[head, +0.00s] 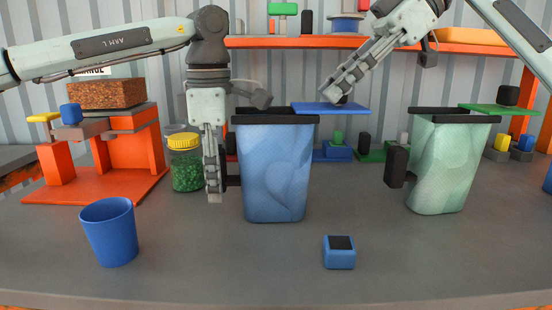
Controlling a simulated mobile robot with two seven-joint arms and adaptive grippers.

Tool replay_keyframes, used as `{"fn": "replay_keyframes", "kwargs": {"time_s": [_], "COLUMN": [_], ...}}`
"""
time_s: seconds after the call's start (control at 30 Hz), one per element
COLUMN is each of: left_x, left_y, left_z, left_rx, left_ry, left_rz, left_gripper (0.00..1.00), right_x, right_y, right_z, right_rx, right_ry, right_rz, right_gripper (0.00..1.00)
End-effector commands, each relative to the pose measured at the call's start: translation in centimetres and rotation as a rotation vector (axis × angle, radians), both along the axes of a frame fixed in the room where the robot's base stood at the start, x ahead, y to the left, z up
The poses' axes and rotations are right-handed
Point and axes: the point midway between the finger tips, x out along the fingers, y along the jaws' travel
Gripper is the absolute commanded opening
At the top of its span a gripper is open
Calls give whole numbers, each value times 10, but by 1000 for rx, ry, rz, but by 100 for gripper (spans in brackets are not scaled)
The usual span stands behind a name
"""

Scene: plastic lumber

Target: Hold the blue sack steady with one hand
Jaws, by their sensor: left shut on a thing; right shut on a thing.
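The blue sack (275,170) stands upright on the table with a black rim and a black handle (233,181) on its left side. My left gripper (214,185) points down at that side and is shut on the handle, which its fingers partly hide. A flat blue lid (325,107) lies level at the right of the sack's rim, overlapping its right end. My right gripper (340,94) comes from the upper right and is shut on the lid's dark knob, mostly hidden. I cannot tell whether the lid touches the rim.
A green sack (440,168) with a green lid (500,109) stands at the right. A blue cup (109,232) and a small blue block (339,252) are in front. A yellow-capped jar (186,165) stands close behind my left gripper. An orange stand (145,145) is at the left.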

Motion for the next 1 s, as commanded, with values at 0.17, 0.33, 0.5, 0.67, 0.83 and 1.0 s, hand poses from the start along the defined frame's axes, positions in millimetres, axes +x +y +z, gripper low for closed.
{"fn": "replay_keyframes", "kwargs": {"time_s": [0.17,0.33,0.5,0.67,0.83,1.0], "left_x": [0,0,0,0,-1,-1], "left_y": [-1,-1,-1,-1,-2,-3], "left_z": [0,0,0,0,0,0], "left_rx": [0,0,-1,-1,-1,-2], "left_ry": [0,0,0,0,0,-1], "left_rz": [-2,-2,-3,-3,-3,-6], "left_gripper": [0,0,0,0,0,0], "right_x": [-1,-1,-2,-2,-3,-4], "right_y": [11,20,28,36,45,56], "right_z": [0,0,0,0,0,0], "right_rx": [3,2,2,2,2,4], "right_ry": [-1,-1,-1,-1,-1,-1], "right_rz": [4,2,4,4,4,8], "right_gripper": [0,0,0,0,0,0]}}
